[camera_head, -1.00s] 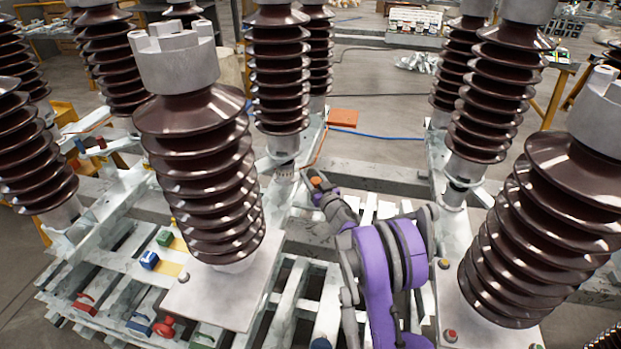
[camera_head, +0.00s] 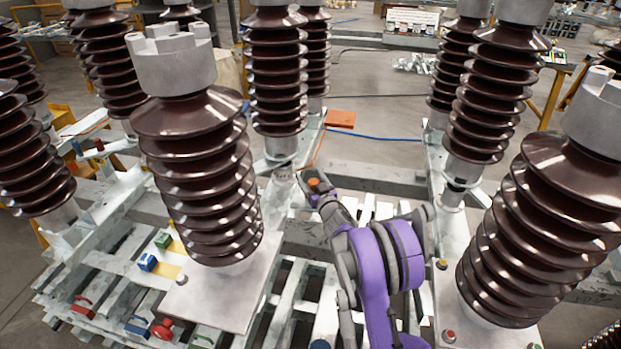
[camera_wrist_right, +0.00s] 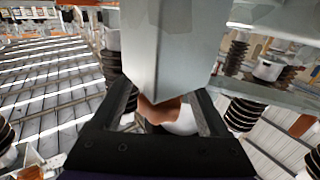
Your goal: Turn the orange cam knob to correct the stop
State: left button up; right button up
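The orange cam knob (camera_head: 314,184) shows as a small orange spot at the tip of my right gripper (camera_head: 313,190), near the foot of the back middle insulator. In the right wrist view an orange-brown rounded part (camera_wrist_right: 158,110), seemingly the knob, lies between the two fingers of my right gripper (camera_wrist_right: 163,108). The fingers stand apart with gaps visible on both sides of it. A grey metal block (camera_wrist_right: 170,45) hides its upper part. The stop cannot be made out. My left gripper is not in view.
Tall brown ribbed insulators (camera_head: 200,170) stand on both sides of my right arm, with another (camera_head: 490,95) at the right. A slatted metal frame (camera_head: 110,265) carries small red, blue and green parts. An orange plate (camera_head: 340,118) lies behind the gripper.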

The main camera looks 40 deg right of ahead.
jog(key=shift+s, duration=0.1)
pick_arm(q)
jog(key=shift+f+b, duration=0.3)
pick_arm(e)
jog(key=v, duration=1)
jog(key=shift+s+a, duration=0.15)
jog(key=shift+s, duration=0.15)
